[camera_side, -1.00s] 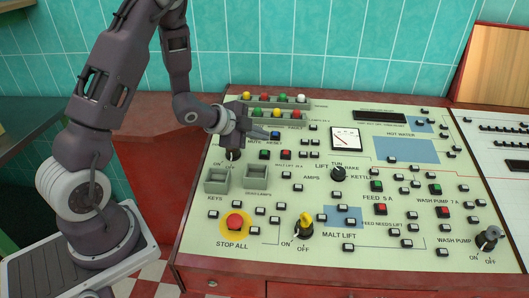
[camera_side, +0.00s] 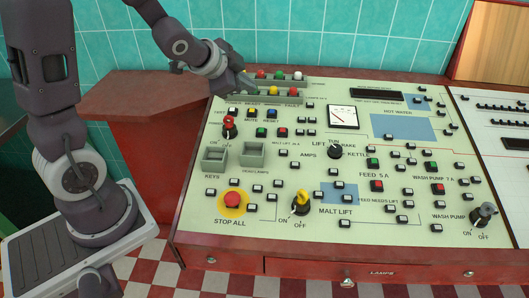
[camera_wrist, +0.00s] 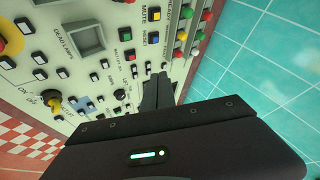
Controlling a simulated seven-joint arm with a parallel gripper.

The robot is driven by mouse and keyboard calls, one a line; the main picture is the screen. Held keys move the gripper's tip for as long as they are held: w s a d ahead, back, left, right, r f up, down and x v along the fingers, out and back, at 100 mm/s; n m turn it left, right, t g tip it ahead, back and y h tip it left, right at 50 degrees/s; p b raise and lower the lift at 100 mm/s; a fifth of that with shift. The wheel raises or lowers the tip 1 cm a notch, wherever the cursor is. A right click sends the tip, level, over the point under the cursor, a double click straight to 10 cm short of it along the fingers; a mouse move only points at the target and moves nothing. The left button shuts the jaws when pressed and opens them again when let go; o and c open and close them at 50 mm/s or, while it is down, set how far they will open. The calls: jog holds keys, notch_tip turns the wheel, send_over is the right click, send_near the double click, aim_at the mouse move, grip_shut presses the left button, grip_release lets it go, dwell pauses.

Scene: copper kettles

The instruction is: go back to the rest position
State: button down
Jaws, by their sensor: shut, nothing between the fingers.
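My gripper (camera_side: 250,92) is over the back left part of the control panel (camera_side: 270,225), close to the row of coloured lamps. Its fingers are shut and hold nothing. In the wrist view the gripper's dark fingers (camera_wrist: 158,92) point at the panel. A red-topped switch (camera_side: 228,126) stands below my gripper in the side view, apart from it. I cannot tell the exact gap between the fingers and the panel or lamps.
Coloured lamps (camera_side: 280,74) stand along the panel's back edge near my gripper. The red stop button (camera_side: 232,200), a yellow knob (camera_side: 302,201) and a black knob (camera_side: 335,150) stick up from the panel. A teal tiled wall (camera_side: 340,40) rises behind.

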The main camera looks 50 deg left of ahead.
jog(key=s+d+r+n+g, duration=0.1)
jog(key=s+d, duration=0.3)
jog(key=s, duration=0.4)
jog(key=s+d+r+n+g+h, duration=0.1)
jog(key=s+d+r+n, duration=0.3)
jog(key=s, duration=0.4)
jog(key=s+d+r+n+g+h, duration=0.1)
jog(key=s+d, duration=0.3)
jog(key=s, duration=0.5)
jog(key=shift+d+r+n+g, duration=0.2)
jog(key=shift+r+n+g, duration=0.2)
jog(key=shift+r+n, duration=0.4)
